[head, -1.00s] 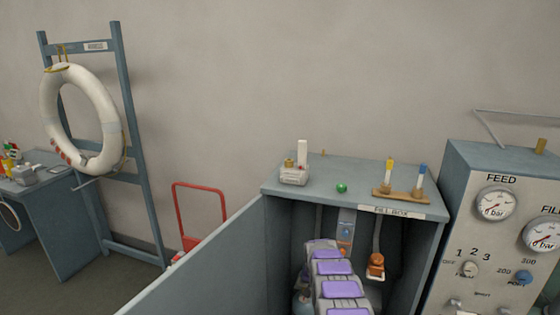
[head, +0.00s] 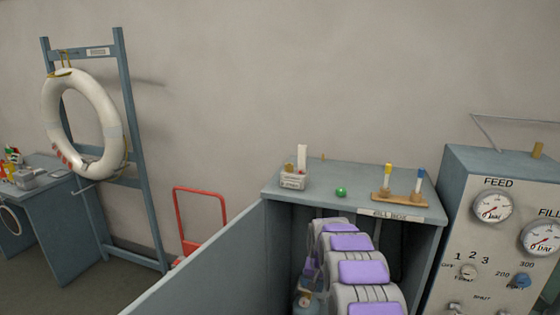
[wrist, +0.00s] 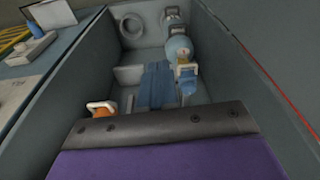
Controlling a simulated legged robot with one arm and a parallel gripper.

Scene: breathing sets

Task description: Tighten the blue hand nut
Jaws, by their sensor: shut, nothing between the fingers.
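My gripper (wrist: 160,124) fills the bottom of the wrist view as a purple plate with a dark front edge. It is shut and empty. In the head view my purple-padded arm reaches into the open fill box and its tip is hidden. In the wrist view a small blue and yellow fitting (wrist: 186,71) sits below a light blue rounded body inside the box, ahead of and apart from my gripper. I cannot tell if this fitting is the blue hand nut. An orange fitting with a white loop (wrist: 102,107) is just beyond my gripper's left edge.
The fill box (head: 350,175) has its door (head: 215,265) standing open at the left. A green ball (head: 341,192) and a wooden stand (head: 399,198) are on top. A gauge panel (head: 475,240) stands right. A red trolley frame (head: 201,190) is behind the door.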

